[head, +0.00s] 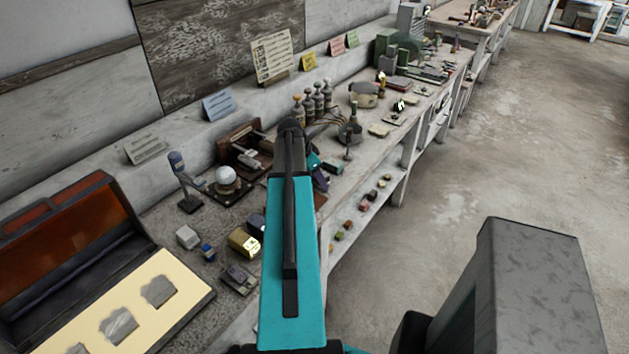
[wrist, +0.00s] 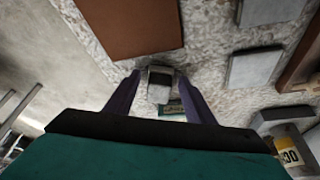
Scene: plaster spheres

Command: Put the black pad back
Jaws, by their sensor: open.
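My gripper (wrist: 160,78) shows in the wrist view with its two purple fingers apart, pointing at the speckled bench top. A small block (wrist: 160,84), pale with a dark band, appears between the fingertips; I cannot tell whether the fingers touch it. I cannot say for sure that this block is the black pad. In the head view my gripper (head: 324,178) is partly hidden behind my teal arm, low over the bench's front part, and the block between its fingers cannot be made out there.
A brown flat square (wrist: 125,25) and a grey flat square (wrist: 255,68) lie near the gripper. An open case (head: 180,288) with a cream insert stands at the lower left. A white ball on a stand (head: 226,178) is left of my arm. The floor (head: 480,150) at right is clear.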

